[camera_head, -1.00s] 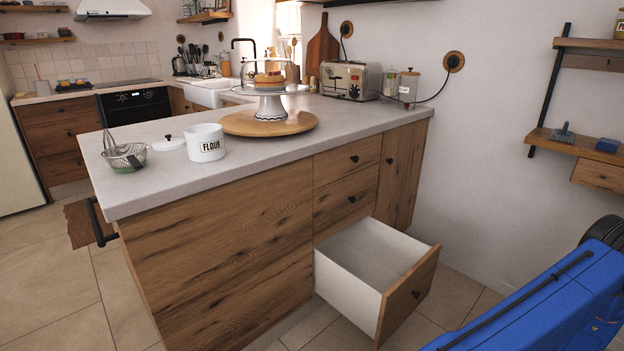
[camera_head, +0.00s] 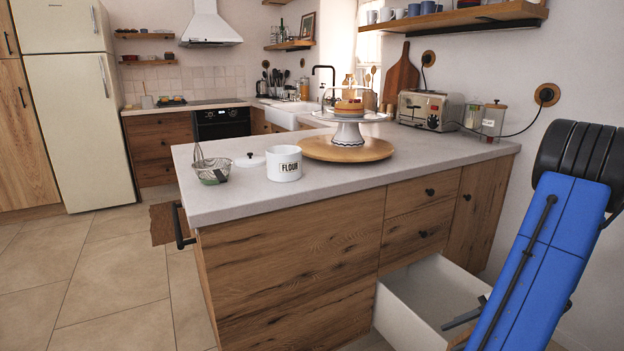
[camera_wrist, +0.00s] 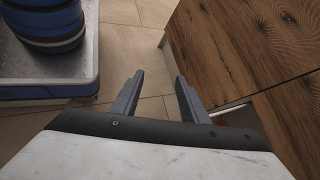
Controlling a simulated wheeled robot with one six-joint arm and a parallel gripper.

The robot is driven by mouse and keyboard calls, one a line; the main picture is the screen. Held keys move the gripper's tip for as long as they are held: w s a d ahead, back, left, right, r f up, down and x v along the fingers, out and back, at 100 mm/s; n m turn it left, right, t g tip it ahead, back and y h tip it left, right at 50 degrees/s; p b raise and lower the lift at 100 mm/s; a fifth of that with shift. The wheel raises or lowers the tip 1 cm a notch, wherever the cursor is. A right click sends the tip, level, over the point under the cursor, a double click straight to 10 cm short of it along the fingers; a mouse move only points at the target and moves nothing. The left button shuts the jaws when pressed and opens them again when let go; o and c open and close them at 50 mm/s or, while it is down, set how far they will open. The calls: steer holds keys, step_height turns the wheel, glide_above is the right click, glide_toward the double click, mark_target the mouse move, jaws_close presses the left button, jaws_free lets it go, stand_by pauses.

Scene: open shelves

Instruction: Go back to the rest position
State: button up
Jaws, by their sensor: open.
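My gripper (camera_wrist: 157,95) is open and empty in the wrist view, its two grey fingers apart with tiled floor showing between them. In the head view, grey finger parts show beside my blue arm at the lower right, in front of the open drawer (camera_head: 408,318). The arm hides part of this white-walled drawer. In the wrist view, a wooden cabinet front (camera_wrist: 245,45) is close on the right of the fingers, and my base is on the left.
Tiled floor (camera_head: 105,270) is clear at left.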

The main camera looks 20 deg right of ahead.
steer(key=w+a+r+n+g+h, duration=0.3)
steer(key=a+r+n, duration=0.25)
steer(key=a, duration=0.45)
steer(key=w+a+r+n+g+h, duration=0.25)
steer(key=a+r+n, duration=0.35)
steer(key=a, duration=0.4)
steer(key=s+a+r+n+t+h, duration=0.2)
steer(key=s+a+r+n, duration=0.1)
steer(key=a, duration=0.4)
steer(key=s+a+r+n+t+h, duration=0.2)
steer(key=s+a+r+n+t, duration=0.1)
steer(key=a+r+n, duration=0.2)
steer(key=shift+s+a+r, duration=0.3)
steer(key=shift+a+r, duration=0.55)
steer(key=shift+r, duration=0.15)
steer(key=shift+c, duration=1.2)
steer(key=shift+d, duration=0.1)
